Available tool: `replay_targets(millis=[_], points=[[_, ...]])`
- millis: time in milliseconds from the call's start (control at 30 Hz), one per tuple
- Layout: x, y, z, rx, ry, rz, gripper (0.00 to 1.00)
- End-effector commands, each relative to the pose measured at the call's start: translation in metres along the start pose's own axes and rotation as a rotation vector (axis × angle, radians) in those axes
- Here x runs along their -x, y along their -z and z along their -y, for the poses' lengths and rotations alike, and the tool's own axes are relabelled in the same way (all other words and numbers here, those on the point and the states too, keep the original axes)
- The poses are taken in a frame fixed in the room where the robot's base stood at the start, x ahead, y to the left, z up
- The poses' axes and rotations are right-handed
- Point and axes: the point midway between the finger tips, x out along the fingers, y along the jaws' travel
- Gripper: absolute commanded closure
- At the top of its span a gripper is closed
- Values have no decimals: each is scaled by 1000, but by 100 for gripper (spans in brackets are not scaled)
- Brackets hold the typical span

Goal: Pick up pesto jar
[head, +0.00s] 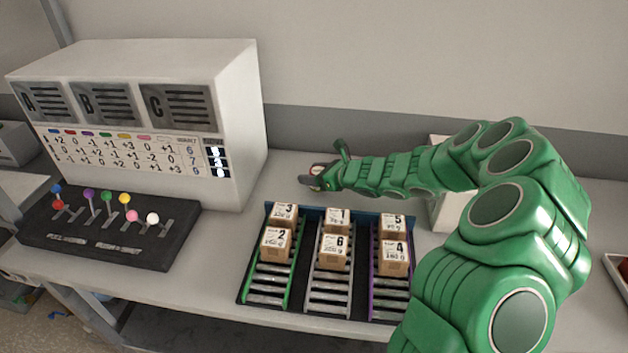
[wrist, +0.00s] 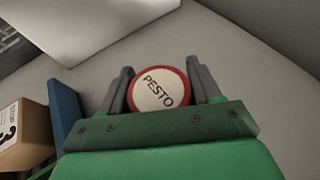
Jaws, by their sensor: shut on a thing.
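The pesto jar (wrist: 158,88) shows in the wrist view as a round lid with a red rim and a white label reading PESTO. My gripper (wrist: 160,85) has one grey finger on each side of it and is shut on the jar. In the head view my gripper (head: 318,182) is at the back of the table, behind the roller rack, and the jar (head: 317,169) is mostly hidden by it. I cannot tell whether the jar touches the table.
A rack (head: 258,283) with several numbered cardboard boxes stands in front of my gripper. A white console (head: 245,110) and a black lever panel (head: 150,250) are on the left. A white box (head: 441,212) stands behind my arm. The table between console and rack is clear.

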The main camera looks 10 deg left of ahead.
Motion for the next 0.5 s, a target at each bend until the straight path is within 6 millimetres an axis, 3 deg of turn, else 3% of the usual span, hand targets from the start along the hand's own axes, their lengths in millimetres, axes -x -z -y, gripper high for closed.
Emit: replay_targets(millis=[500], points=[[59,-46,-33,2,2,3,75]])
